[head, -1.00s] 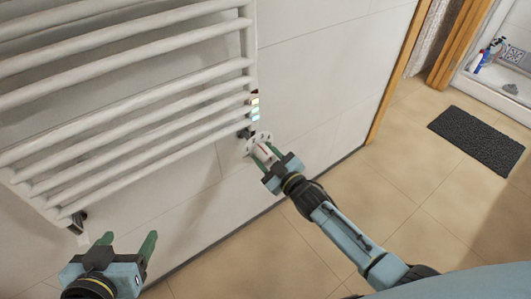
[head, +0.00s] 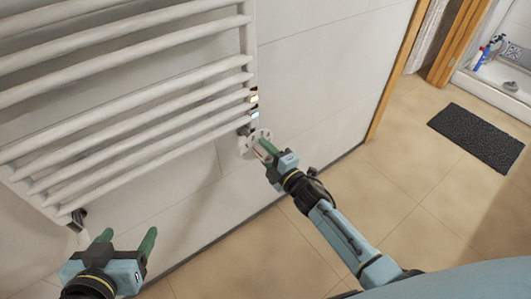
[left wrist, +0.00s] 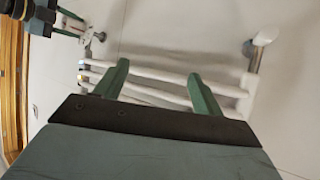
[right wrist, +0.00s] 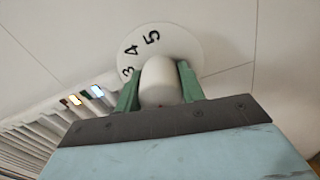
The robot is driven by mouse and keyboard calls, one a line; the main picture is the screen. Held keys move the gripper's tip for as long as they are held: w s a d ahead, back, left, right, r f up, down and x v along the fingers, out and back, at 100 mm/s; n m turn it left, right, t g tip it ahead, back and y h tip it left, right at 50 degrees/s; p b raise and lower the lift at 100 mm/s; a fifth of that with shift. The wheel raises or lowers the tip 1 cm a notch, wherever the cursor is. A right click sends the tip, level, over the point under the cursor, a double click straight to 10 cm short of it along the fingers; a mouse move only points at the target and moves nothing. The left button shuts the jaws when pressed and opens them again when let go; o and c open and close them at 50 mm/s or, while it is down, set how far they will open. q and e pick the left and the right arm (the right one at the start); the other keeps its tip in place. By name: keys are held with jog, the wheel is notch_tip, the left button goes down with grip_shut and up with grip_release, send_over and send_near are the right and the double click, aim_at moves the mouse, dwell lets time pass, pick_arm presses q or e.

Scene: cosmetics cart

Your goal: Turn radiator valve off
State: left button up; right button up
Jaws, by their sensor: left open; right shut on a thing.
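The radiator valve has a white dial plate (head: 246,140) at the lower right corner of the radiator. In the right wrist view the dial (right wrist: 190,42) shows the black numbers 3, 4 and 5, and a white rounded knob (right wrist: 160,80) sticks out in front of it. My right gripper (right wrist: 157,88) is shut on this knob, one green finger on each side. It also shows in the head view (head: 265,149). My left gripper (head: 127,241) is open and empty, below the radiator's lower left end and apart from the valve.
The white tubular radiator (head: 130,120) fills the upper left, with small coloured patches (head: 254,99) near its right end. A metal fitting with a white cap (left wrist: 254,48) shows in the left wrist view. A dark mat (head: 476,138) lies on the open tiled floor at right.

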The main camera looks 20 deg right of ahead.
jog(key=n+b, duration=0.1)
jog(key=n, duration=0.4)
jog(key=shift+n+b, duration=0.3)
jog(key=shift+n, duration=0.1)
pick_arm(q)
notch_tip(320, 180, up, 8)
jog(key=w+d+t+h, duration=0.2)
jog(key=t, duration=0.4)
jog(key=shift+w+d+r, duration=0.2)
jog(key=shift+w+d, duration=0.05)
jog(key=shift+w, duration=0.05)
pick_arm(e)
jog(key=shift+n, duration=0.8)
jog(key=o, duration=1)
